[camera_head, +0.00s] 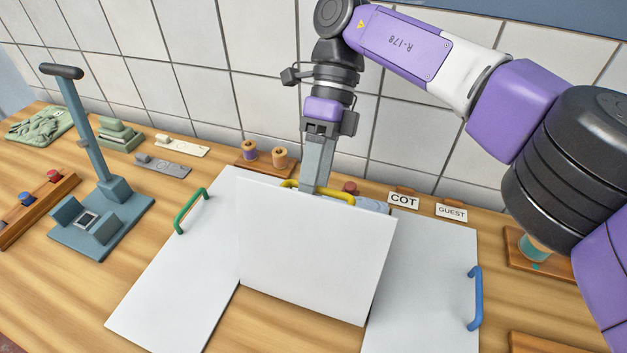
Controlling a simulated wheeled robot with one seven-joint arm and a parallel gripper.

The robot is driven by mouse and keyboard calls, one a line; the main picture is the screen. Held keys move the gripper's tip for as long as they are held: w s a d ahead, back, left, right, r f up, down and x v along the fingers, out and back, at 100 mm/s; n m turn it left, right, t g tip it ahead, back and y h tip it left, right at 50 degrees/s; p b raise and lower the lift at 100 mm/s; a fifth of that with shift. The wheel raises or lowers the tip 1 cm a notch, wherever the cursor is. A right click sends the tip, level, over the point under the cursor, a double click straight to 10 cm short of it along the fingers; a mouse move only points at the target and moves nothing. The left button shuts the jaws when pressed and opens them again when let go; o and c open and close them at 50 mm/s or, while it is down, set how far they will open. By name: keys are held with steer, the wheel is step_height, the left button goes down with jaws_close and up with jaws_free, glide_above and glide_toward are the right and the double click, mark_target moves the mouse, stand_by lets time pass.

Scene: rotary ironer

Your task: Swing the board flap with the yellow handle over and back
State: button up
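The white board flap (312,250) in the middle stands raised and tilted, its broad face toward the camera and its lower edge near the front. The yellow handle (338,195) is at its top edge, partly hidden behind the flap. My gripper (316,183) reaches down from above onto this handle, and the handle shows on both sides of the fingers. The fingers look closed on it, though their tips are hidden by the flap.
A white panel with a green handle (189,210) lies flat at left, another with a blue handle (475,298) at right. A blue-grey press stand (101,225) is farther left. Spools (280,157) and COT (403,201) and GUEST (451,212) signs stand behind, before the tiled wall.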

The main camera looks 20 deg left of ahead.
steer(key=shift+w+d, duration=0.25)
steer(key=shift+w, duration=0.05)
step_height(320, 180, up, 20)
steer(key=p, duration=0.6)
steer(key=shift+s+a, duration=0.25)
steer(key=shift+s, duration=0.05)
